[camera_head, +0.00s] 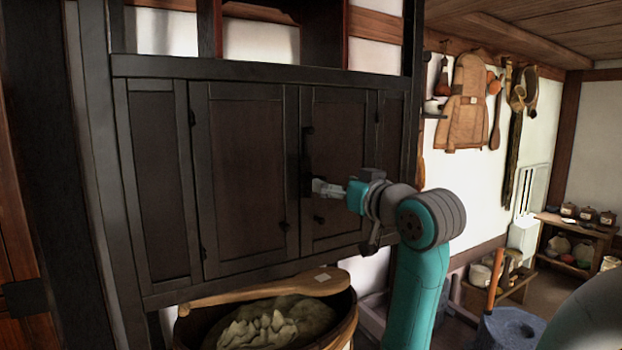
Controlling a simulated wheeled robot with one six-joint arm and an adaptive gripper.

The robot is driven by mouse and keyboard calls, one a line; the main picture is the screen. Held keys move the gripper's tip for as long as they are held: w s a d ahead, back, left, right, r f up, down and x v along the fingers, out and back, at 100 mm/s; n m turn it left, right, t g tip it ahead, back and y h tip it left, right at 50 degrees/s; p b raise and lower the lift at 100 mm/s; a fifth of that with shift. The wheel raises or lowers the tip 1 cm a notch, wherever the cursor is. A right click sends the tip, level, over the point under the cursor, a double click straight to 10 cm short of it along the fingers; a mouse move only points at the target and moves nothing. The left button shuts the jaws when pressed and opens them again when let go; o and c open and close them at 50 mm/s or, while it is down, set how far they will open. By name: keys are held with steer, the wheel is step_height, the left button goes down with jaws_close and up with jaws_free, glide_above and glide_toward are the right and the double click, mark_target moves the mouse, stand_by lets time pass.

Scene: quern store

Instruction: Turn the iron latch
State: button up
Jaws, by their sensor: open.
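The iron latch (307,180) is a dark upright piece on the front of a dark wooden cabinet (240,150), where its two middle doors meet. Its top end shows above my gripper and its lower end shows just left of the fingers. My gripper (318,187) is open and points left at the latch, with its light grey fingertips at or very close to it. I cannot tell whether they touch it or stand around it. The right middle door (342,120) is partly hidden behind my gripper and wrist. Both middle doors look closed.
Below the cabinet stands a wooden tub (345,330) with pale contents and a long wooden paddle (250,292) across its top. A garment (467,100) and tools hang on the right wall. Low shelves (575,230) with jars stand at the far right. A stone block (508,328) is at lower right.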

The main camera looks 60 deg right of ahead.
mark_target(322, 179)
steer(key=x, duration=0.8)
steer(key=shift+w+d, duration=0.1)
steer(key=shift+w, duration=0.2)
steer(key=c, duration=1.2)
